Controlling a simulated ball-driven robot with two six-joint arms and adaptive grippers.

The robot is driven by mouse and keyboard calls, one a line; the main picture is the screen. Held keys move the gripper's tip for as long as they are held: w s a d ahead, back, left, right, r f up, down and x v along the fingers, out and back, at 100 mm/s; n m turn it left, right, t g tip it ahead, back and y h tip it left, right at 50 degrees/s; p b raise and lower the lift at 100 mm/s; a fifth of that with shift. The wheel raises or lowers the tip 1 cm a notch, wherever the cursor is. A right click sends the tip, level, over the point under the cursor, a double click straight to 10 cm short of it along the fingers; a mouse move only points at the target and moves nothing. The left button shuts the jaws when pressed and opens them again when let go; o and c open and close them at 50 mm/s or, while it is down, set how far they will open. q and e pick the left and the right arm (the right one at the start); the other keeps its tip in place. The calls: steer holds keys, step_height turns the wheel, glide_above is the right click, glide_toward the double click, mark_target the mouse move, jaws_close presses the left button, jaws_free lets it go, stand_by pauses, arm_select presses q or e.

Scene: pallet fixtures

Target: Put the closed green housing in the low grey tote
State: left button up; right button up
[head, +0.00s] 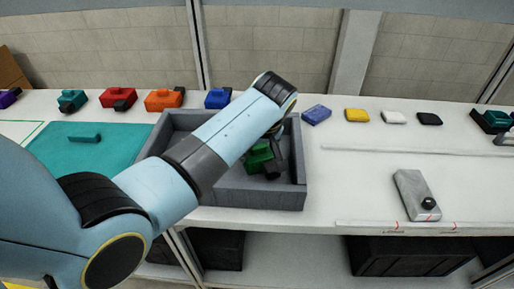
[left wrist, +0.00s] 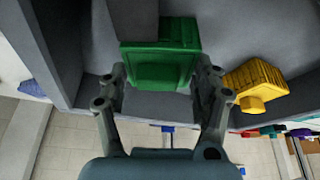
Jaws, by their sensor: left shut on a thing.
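The green housing (head: 258,159) is inside the walls of the low grey tote (head: 250,197), towards its right side. My left gripper (left wrist: 160,78) is shut on the green housing (left wrist: 165,50), one finger on each side, as the left wrist view shows. A dark grey block (left wrist: 138,18) sticks out from the housing. I cannot tell whether the housing touches the tote floor. My left forearm hides much of the tote in the head view. A yellow housing (left wrist: 258,82) shows near the tote wall in the left wrist view. My right gripper is not in view.
Purple, teal, red (head: 118,97), orange (head: 163,99) and blue housings stand along the back. A teal mat (head: 85,147) with a teal piece lies left. Blue, yellow, white and black pieces lie back right.

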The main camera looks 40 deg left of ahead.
arm_select(q)
steer(key=shift+f, duration=0.15)
steer(key=o, duration=1.3)
steer(key=shift+a, duration=0.1)
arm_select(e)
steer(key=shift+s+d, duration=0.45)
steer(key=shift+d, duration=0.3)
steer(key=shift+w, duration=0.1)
arm_select(q)
steer(key=shift+r, duration=0.45)
steer(key=v, duration=1.1)
steer(key=shift+r, duration=0.25)
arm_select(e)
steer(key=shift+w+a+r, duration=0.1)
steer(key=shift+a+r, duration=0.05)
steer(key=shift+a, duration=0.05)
